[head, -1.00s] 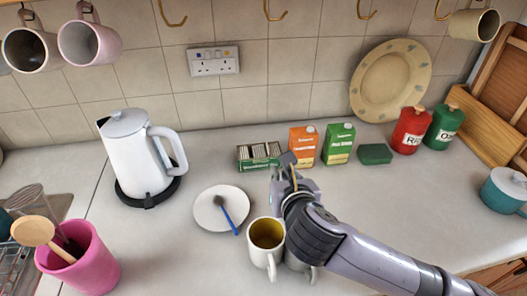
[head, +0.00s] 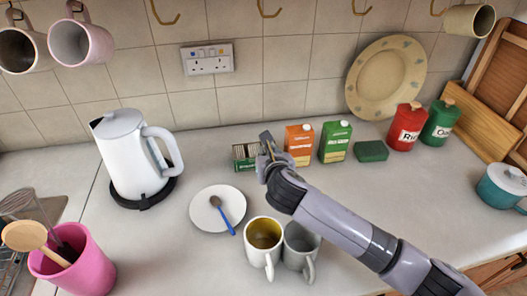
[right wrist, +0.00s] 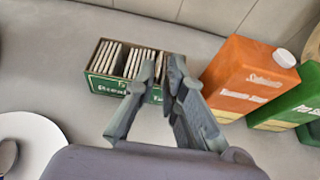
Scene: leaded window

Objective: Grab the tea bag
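Several pale tea bags (right wrist: 133,62) stand in rows in a green box (right wrist: 107,86). The box (head: 241,163) sits against the back of the counter in the head view, partly hidden by my right gripper (head: 268,146). In the right wrist view my right gripper (right wrist: 164,66) has its two fingertips apart with a narrow gap, over the right end of the box. A tea bag edge shows in the gap, but I cannot tell whether the fingers touch it. My left gripper is not in view.
An orange carton (head: 299,145) and a green carton (head: 335,142) stand just right of the box. A white plate with a spoon (head: 217,222), a mug with yellow-brown contents (head: 249,262) and a pale mug (head: 301,262) are in front. A white kettle (head: 127,152) stands left.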

